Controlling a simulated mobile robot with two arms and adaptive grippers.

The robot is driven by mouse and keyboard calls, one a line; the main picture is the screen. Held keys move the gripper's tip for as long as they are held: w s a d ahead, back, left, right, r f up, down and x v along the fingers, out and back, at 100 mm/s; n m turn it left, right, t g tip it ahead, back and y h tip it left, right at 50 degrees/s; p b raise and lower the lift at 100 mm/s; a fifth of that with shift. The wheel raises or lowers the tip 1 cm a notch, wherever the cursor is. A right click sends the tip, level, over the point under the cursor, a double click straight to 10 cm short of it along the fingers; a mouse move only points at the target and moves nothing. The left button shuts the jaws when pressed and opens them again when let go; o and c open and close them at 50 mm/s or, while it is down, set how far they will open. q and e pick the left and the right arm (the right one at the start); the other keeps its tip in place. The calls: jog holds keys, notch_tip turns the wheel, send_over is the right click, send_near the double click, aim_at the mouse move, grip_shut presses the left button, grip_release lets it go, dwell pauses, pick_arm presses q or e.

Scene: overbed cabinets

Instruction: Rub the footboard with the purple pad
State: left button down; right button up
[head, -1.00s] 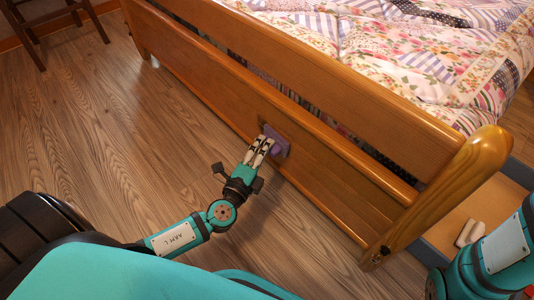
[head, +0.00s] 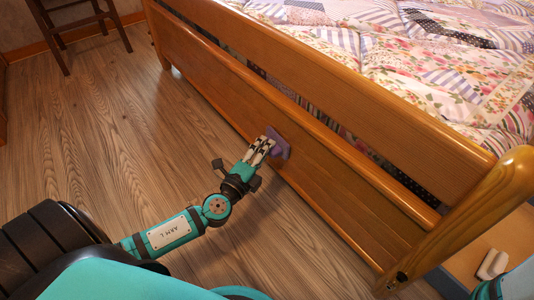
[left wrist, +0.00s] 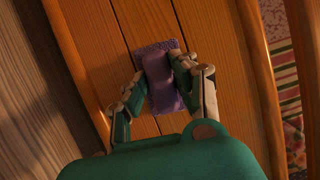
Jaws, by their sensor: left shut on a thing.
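The purple pad (head: 279,146) is against the outer face of the wooden footboard (head: 330,196), on its lower panel. My left gripper (head: 264,146) is shut on the pad. In the left wrist view the purple pad (left wrist: 158,72) lies flat against the planks of the footboard (left wrist: 215,30), with the fingers of my left gripper (left wrist: 160,88) on both its sides. Whether the whole pad face touches the wood is hard to tell.
A patterned quilt (head: 440,60) covers the bed behind the footboard. A wooden chair (head: 75,30) stands at the far left. Pale rolled items (head: 492,263) lie in a low open drawer-like space at the right. The wood floor (head: 110,130) left of the footboard is clear.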

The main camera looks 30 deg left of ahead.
aim_at(273, 156)
pick_arm(q)
jog(key=shift+s+d+r, duration=0.1)
jog(key=shift+s+d, duration=0.15)
jog(key=shift+d, duration=0.45)
jog(key=shift+s+d+r, duration=0.1)
jog(key=shift+s+d, duration=0.1)
jog(key=shift+d, duration=0.45)
jog(key=shift+s+d, duration=0.25)
jog(key=shift+d, duration=0.45)
jog(key=shift+s+d, duration=0.4)
jog(key=shift+d, duration=0.45)
jog(key=shift+s+d, duration=0.35)
jog(key=shift+d, duration=0.5)
jog(key=shift+w+a, duration=0.1)
jog(key=shift+a, duration=0.05)
jog(key=shift+w+a+r+b, duration=0.15)
jog(key=shift+w+a, duration=0.15)
jog(key=shift+a, duration=0.35)
jog(key=shift+w+a+f+b, duration=0.15)
jog(key=shift+w+a, duration=0.2)
jog(key=shift+a, duration=0.25)
jog(key=shift+w+a+r+b, duration=0.15)
jog(key=shift+w+a, duration=0.15)
jog(key=shift+a, duration=0.35)
jog(key=w+a+b, duration=0.1)
jog(key=w+a, duration=0.1)
jog(key=a, duration=0.4)
